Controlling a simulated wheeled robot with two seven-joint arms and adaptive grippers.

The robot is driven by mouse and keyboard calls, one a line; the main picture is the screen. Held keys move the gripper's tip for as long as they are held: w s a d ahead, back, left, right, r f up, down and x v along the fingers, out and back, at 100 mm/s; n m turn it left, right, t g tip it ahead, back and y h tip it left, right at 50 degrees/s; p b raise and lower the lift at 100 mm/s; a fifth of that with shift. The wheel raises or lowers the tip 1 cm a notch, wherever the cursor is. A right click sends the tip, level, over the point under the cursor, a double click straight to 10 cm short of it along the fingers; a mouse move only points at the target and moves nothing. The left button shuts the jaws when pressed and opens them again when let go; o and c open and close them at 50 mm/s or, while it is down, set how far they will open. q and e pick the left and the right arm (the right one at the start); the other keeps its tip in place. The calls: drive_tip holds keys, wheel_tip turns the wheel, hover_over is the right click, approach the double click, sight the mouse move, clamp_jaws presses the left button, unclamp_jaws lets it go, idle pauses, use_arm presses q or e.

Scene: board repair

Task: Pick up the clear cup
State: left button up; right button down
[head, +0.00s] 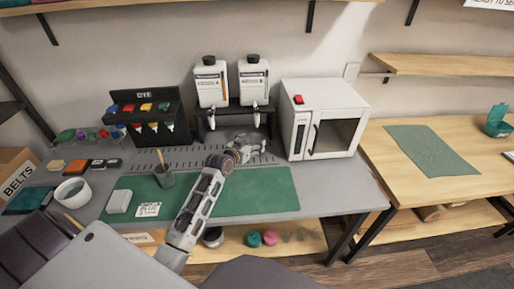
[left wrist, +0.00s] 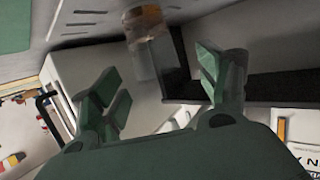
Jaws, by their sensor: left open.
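The clear cup (left wrist: 146,50) shows in the left wrist view as a see-through cylinder with a brownish end at the top of the picture. It lies between and beyond the two fingers of my left gripper (left wrist: 157,78), with a gap on both sides. In the head view my left gripper (head: 254,151) is open, low over the back of the bench, in front of the two-bottle dispenser (head: 233,115). I cannot make out the cup there; the gripper and dispenser probably cover it. My right gripper is not in view.
A white oven-like cabinet (head: 299,116) stands close to the right of my left gripper. A dye rack (head: 143,118) stands left of the dispenser. A dark cup with a stick (head: 165,178) and a white block (head: 119,202) are on the left. The green mat (head: 268,193) has free room.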

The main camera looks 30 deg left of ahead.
sight(260, 137)
use_arm(q)
drive_tip(key=shift+w+d+f, duration=0.1)
drive_tip(key=shift+w+d, duration=0.05)
drive_tip(key=shift+w, duration=0.45)
drive_tip(key=shift+w+d+f, duration=0.1)
drive_tip(key=shift+w+d, duration=0.05)
drive_tip(key=shift+w, duration=0.4)
drive_tip(key=shift+x, duration=0.9)
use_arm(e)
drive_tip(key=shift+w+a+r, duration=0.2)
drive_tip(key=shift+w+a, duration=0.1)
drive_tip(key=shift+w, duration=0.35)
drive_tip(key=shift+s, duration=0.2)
use_arm(q)
drive_tip(key=shift+c, duration=0.3)
drive_tip(key=c, duration=1.2)
drive_tip(key=shift+r, duration=0.35)
